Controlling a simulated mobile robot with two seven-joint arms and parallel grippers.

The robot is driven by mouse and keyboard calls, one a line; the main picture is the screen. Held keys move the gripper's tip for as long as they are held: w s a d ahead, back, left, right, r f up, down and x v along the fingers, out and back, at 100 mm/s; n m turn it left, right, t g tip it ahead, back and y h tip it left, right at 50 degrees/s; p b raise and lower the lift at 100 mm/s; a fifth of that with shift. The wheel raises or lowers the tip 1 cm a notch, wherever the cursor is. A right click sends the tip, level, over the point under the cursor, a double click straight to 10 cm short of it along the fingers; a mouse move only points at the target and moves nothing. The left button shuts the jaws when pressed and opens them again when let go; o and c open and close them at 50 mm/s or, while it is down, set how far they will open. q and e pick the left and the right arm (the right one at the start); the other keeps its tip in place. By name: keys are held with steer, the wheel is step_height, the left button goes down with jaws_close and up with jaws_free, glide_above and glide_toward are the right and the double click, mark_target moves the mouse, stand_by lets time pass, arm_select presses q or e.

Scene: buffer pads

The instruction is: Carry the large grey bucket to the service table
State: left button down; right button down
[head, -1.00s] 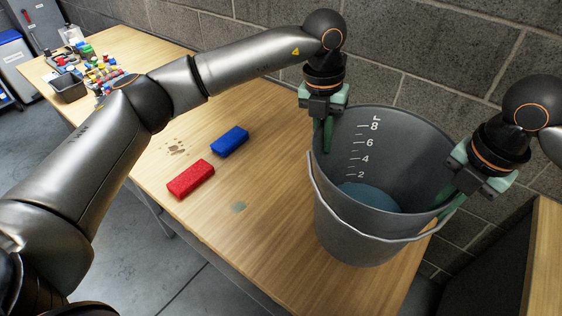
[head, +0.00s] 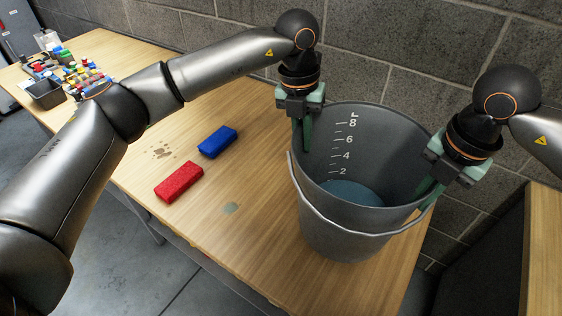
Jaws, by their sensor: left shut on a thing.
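The large grey bucket (head: 335,238) is upright over the front right part of the wooden table, with some bluish liquid inside and litre marks on its inner wall. Its wire handle hangs down across the front. My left gripper (head: 306,130) is shut on the bucket's rim at the back left, one finger showing inside. My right gripper (head: 432,190) is at the rim on the right, its fingers around the wall and seemingly closed on it. Its fingertips are partly hidden. I cannot tell whether the bucket's base touches the table.
The wooden table (head: 262,224) bears a red block (head: 178,182), a blue block (head: 217,142) and small stains left of the bucket. A dark bin (head: 46,94) and several colourful small items are at its far end. A block wall stands behind. Another wooden surface (head: 545,250) is at right.

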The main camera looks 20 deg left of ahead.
arm_select(q)
steer(key=shift+w+a+f, duration=0.1)
steer(key=shift+a, duration=0.1)
arm_select(e)
steer(key=shift+f, duration=0.1)
